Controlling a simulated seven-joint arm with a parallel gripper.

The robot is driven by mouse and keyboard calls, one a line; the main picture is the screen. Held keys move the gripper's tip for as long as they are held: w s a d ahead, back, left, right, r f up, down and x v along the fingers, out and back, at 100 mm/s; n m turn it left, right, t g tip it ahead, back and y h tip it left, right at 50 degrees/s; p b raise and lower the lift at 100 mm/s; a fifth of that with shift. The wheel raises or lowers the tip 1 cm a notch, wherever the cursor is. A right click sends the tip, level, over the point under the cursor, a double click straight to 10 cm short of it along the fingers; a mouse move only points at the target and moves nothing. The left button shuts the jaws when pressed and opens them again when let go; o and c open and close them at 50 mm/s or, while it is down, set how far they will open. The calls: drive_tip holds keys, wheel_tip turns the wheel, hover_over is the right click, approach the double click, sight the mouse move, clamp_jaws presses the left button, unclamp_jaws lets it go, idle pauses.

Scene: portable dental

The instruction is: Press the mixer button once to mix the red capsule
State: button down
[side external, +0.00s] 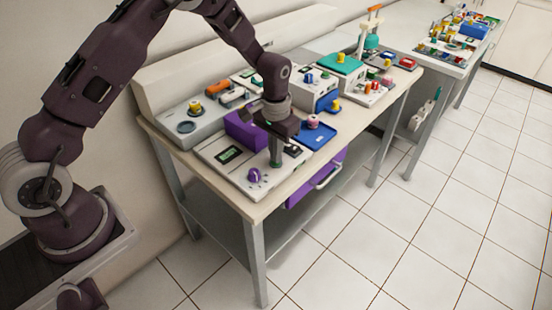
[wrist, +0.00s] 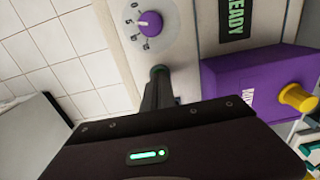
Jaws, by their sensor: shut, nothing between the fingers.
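The mixer is a white box (side external: 225,172) at the near end of the table, with a purple knob (side external: 254,174) and a display (side external: 228,154). The wrist view shows the purple knob (wrist: 150,23), its dial numbers, and the display (wrist: 236,18) reading READY. My gripper (side external: 275,161) is shut and empty, pointing down over the mixer's front panel. In the wrist view its fingertips (wrist: 158,75) are at a small dark green button (wrist: 158,68), mostly hidden by them. I cannot tell whether they touch it. I cannot make out the red capsule for certain.
A purple block (wrist: 245,85) with a yellow knob (wrist: 298,97) stands close beside my fingers. A blue tray (side external: 318,138) with a pink-topped item (side external: 312,121) lies to the right. Other devices crowd the back of the table.

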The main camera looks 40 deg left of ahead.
drive_tip(key=shift+r, duration=3.45)
drive_tip(key=s+r+t, duration=0.1)
drive_tip(key=s+r, duration=0.5)
drive_tip(key=r, duration=0.3)
drive_tip(key=s+r+t, duration=0.2)
drive_tip(key=s+r, duration=0.4)
drive_tip(key=r, duration=0.3)
drive_tip(key=s+r+t, duration=0.2)
drive_tip(key=s, duration=1.6)
drive_tip(key=shift+r+t, duration=0.3)
drive_tip(key=shift+r, duration=0.05)
